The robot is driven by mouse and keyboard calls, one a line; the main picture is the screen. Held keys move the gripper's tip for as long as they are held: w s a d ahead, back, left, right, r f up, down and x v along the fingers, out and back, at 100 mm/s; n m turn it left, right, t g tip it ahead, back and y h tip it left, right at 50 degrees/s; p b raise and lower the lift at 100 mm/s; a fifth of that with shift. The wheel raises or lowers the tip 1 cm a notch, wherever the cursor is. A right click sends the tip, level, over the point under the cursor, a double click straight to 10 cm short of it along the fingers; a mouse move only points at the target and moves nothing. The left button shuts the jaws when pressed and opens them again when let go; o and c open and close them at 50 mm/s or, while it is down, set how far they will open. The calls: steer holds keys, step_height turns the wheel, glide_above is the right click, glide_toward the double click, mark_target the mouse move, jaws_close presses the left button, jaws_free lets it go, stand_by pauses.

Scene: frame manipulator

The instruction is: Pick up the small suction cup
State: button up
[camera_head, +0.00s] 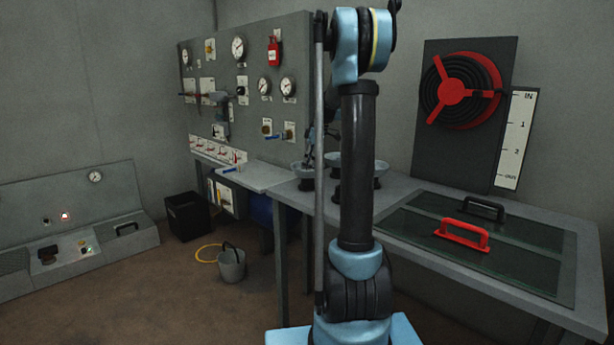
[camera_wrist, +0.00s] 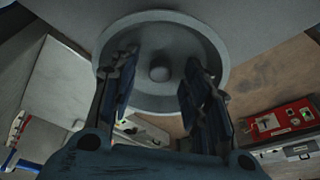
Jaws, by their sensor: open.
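In the wrist view a round grey dish-shaped piece (camera_wrist: 160,22) with a small raised knob (camera_wrist: 159,73) at its middle lies below my gripper (camera_wrist: 160,66). It may be the small suction cup; I cannot tell for certain. My gripper is open, with one finger to each side of the knob and both apart from it. In the head view several grey cup-shaped pieces with dark bases stand on the table, among them a cup (camera_head: 303,172) left of my arm. My arm hides part of this group, and my gripper (camera_head: 309,157) shows only partly beside it.
The grey table (camera_head: 400,190) carries a glass panel (camera_head: 425,245) with a red handle (camera_head: 463,236) and a black handle (camera_head: 484,208). A gauge panel (camera_head: 225,125) stands behind on the left. A bucket (camera_head: 232,265) and a black bin (camera_head: 187,215) stand on the floor.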

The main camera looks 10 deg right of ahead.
jaws_close()
steer(key=shift+r, duration=0.1)
step_height(320, 180, up, 15)
stand_by(1.5)
stand_by(0.4)
